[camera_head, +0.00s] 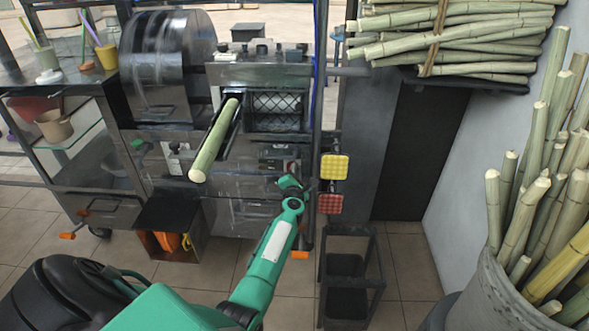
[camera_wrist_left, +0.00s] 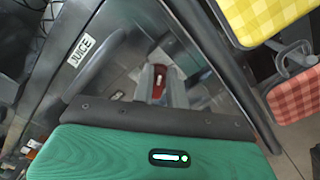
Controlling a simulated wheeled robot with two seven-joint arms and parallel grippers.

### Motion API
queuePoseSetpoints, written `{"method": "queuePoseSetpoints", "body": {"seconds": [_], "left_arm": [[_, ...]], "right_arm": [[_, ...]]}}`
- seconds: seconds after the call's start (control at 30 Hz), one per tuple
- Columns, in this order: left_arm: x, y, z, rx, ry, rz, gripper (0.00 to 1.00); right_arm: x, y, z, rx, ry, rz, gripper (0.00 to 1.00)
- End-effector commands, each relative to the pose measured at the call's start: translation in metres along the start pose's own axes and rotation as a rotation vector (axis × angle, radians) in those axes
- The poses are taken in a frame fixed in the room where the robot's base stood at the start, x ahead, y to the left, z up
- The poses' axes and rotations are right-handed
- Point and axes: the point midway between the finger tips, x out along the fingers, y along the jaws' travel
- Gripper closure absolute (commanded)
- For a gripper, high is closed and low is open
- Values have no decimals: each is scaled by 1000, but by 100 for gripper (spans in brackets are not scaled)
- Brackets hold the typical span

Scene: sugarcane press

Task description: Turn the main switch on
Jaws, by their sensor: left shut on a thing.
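The main switch shows as a small red part (camera_wrist_left: 157,84) on the lower metal panel in the left wrist view, between my left fingers. My left gripper (camera_wrist_left: 155,86) is shut on it. In the head view my left gripper (camera_head: 291,184) is at the right part of the press front, and it hides the switch there. The sugarcane press (camera_head: 262,75) stands behind, with one cane stalk (camera_head: 214,142) lying on its feed chute. My right gripper is in neither view.
Yellow (camera_head: 334,167) and red (camera_head: 330,204) checked pads hang close to the right of my left gripper. A black frame stand (camera_head: 348,270) is on the floor below. Cane bundles (camera_head: 450,38) and a full cane bin (camera_head: 500,290) are at the right.

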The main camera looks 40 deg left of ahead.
Motion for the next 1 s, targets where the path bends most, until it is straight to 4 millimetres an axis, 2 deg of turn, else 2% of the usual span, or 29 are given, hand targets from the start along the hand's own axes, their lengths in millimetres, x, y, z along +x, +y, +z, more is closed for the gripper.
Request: {"method": "queuePoseSetpoints", "body": {"seconds": [0.03, 0.5, 0.8, 1.0], "left_arm": [[0, -1, 1, 45, 1, -3, 100], [-1, -9, -2, 454, 0, -3, 100], [-1, -12, -4, 609, 1, -3, 100], [-1, -13, -5, 653, 1, -3, 100]], "right_arm": [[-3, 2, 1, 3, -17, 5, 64], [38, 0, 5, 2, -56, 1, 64], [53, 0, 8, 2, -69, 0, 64], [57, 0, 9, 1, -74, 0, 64]]}}
